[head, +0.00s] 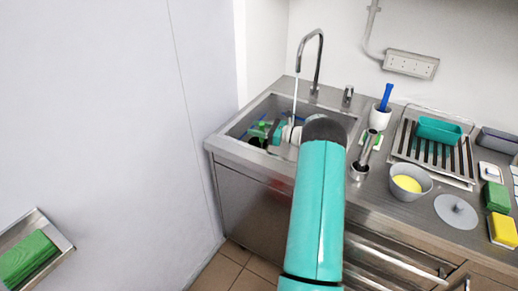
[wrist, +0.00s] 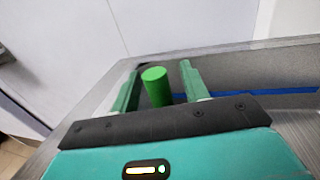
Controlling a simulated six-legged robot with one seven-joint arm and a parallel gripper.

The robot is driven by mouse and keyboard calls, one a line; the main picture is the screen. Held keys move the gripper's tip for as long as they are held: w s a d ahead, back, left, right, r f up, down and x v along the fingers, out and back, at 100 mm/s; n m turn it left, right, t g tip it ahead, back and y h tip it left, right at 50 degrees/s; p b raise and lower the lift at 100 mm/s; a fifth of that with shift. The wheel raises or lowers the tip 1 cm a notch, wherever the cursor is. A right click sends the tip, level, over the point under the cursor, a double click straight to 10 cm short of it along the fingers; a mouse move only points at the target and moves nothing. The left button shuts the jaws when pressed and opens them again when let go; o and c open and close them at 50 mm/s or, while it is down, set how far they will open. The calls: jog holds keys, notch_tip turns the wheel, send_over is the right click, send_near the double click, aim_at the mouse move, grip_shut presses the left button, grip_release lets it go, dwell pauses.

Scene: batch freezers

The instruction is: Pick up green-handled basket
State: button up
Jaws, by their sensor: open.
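A green cylindrical handle (wrist: 157,88) stands up between the two fingers of my gripper (wrist: 161,66) in the wrist view. The fingers are apart, one on each side of the handle, and I cannot tell whether either touches it. In the head view my gripper (head: 270,132) reaches down into the left part of the steel sink (head: 232,142), and a bit of green shows beside it. The basket body is hidden by my gripper and the sink wall.
A tap (head: 318,62) runs water into the sink close to my arm. A blue strip (wrist: 285,95) lies right of the fingers. On the counter stand a white pot (head: 380,118), a draining rack (head: 408,132) with a teal tub (head: 439,129), and a grey bowl (head: 410,196).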

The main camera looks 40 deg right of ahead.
grip_shut()
jog(key=shift+r, duration=0.1)
